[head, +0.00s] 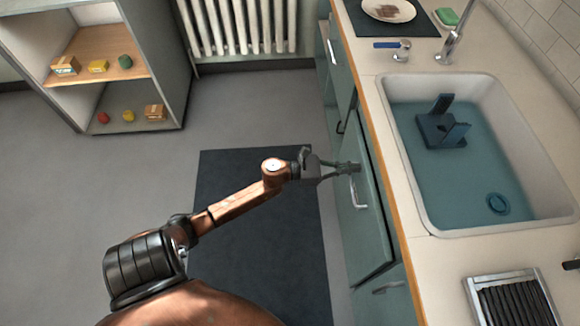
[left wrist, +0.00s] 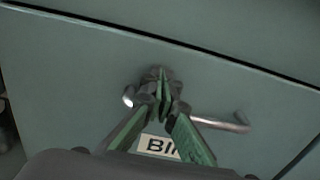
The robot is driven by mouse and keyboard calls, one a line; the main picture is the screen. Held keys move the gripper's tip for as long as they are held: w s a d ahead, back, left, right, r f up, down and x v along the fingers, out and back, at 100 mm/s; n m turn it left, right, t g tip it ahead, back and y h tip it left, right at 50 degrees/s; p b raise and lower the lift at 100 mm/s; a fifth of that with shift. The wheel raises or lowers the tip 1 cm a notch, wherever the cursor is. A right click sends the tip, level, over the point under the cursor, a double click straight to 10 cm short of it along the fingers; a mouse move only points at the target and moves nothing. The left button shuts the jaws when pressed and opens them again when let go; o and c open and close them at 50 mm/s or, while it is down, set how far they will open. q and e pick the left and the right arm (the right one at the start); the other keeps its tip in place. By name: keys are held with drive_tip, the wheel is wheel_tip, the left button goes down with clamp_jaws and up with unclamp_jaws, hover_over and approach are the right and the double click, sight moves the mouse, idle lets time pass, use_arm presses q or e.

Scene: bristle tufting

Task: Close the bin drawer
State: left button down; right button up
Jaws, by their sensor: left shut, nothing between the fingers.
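The bin drawer (head: 364,228) is a green-grey front in the cabinet below the counter, with a metal bar handle (head: 360,196). A dark gap runs along its edge by the cabinet, so it seems to stand slightly out. In the left wrist view the drawer front (left wrist: 75,75) fills most of the picture, with its handle (left wrist: 225,125) and a partly covered "BIN" label (left wrist: 158,146). My left gripper (head: 352,168) is shut and empty, its tips (left wrist: 163,84) at the drawer front beside the handle. I cannot tell whether they touch it.
The counter holds a sink (head: 408,150) with blue water and a dark blue object (head: 440,130) in it. A metal tray (head: 474,297) with black bristles lies at the front right. A dark mat (head: 255,235) covers the floor. Shelves (head: 100,40) stand at the back left.

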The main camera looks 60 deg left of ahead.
use_arm(q)
drive_tip(key=shift+s+a+f, duration=0.1)
drive_tip(key=shift+s, duration=0.3)
drive_tip(key=p+v, duration=0.2)
drive_tip(key=v, duration=1.1)
drive_tip(key=shift+a+p, duration=0.2)
drive_tip(key=shift+p, duration=0.2)
use_arm(e)
drive_tip(key=s+d+r+g+h, duration=0.1)
drive_tip(key=s+d+r+g, duration=0.1)
drive_tip(key=s+r, duration=0.2)
drive_tip(key=shift+s+d+n+g, duration=0.3)
drive_tip(key=shift+d, duration=0.05)
